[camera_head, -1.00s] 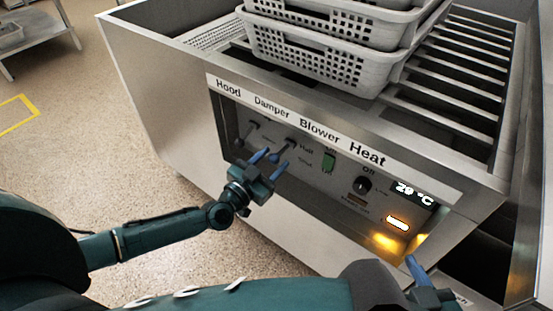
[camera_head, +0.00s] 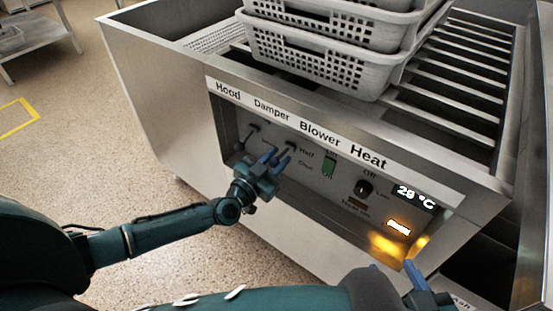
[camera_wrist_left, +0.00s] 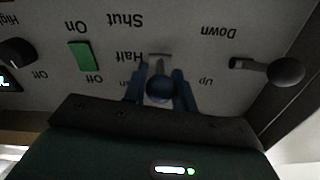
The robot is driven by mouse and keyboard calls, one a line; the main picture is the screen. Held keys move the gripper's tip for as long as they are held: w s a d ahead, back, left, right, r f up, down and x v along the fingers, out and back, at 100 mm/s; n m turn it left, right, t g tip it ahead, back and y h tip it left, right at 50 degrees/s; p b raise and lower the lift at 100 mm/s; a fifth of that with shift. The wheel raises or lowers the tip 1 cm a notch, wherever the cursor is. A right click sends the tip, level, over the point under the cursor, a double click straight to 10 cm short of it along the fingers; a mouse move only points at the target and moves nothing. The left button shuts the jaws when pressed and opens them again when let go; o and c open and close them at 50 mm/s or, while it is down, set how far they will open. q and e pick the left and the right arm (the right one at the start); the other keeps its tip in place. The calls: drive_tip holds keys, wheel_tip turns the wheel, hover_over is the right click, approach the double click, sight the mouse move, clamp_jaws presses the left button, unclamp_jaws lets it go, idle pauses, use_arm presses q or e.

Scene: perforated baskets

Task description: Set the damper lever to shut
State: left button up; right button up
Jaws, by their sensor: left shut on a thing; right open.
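The damper lever (camera_wrist_left: 158,86) is a short stem with a round dark knob, under the Damper label on the steel control panel (camera_head: 312,180). My left gripper (camera_head: 276,158) is shut on its knob, with one blue finger on each side; the fingers also show in the left wrist view (camera_wrist_left: 159,92). That view is upside down. The stem meets the panel near the Half mark (camera_wrist_left: 133,56); the Shut mark (camera_wrist_left: 125,20) is clear of the lever. The lowest mark is partly hidden by a finger. My right gripper (camera_head: 394,271) is open and empty at the bottom right, partly hidden by my arm.
The hood lever (camera_wrist_left: 284,72) is close beside the damper lever. The green blower switch (camera_head: 329,167) and the dark heat knob (camera_head: 363,187) are to its right in the head view. White perforated baskets (camera_head: 315,58) are stacked on the machine above.

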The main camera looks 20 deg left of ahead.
use_arm(q)
clamp_jaws()
drive_tip(key=shift+f, duration=0.1)
